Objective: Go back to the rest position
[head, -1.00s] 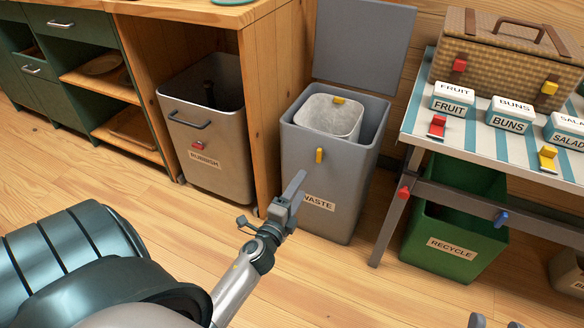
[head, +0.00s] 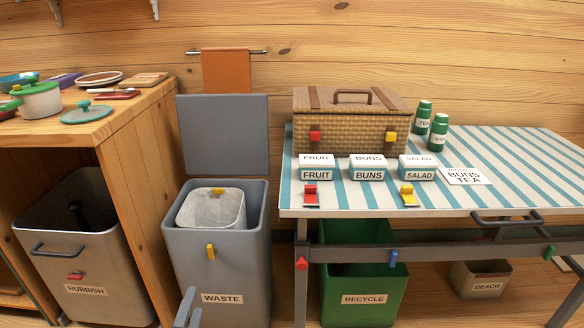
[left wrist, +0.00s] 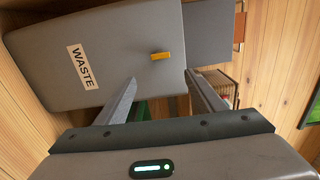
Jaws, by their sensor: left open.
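My left gripper (head: 187,308) shows at the bottom of the head view, in front of the grey waste bin (head: 258,255). In the left wrist view the gripper (left wrist: 165,95) has its two fingers spread apart with nothing between them. The waste bin (left wrist: 110,50) fills the upper left there, apart from the fingers as far as I can tell. Its lid (head: 224,135) stands open, and a pale inner pail (head: 211,209) sits inside it. My right gripper is not in either view.
A rubbish bin (head: 85,265) stands under the wooden counter (head: 140,110) at left. A striped table (head: 500,150) at right carries a wicker basket (head: 350,125), labelled boxes and green canisters. A green recycle bin (head: 350,300) and a beach bin (head: 485,280) stand below it.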

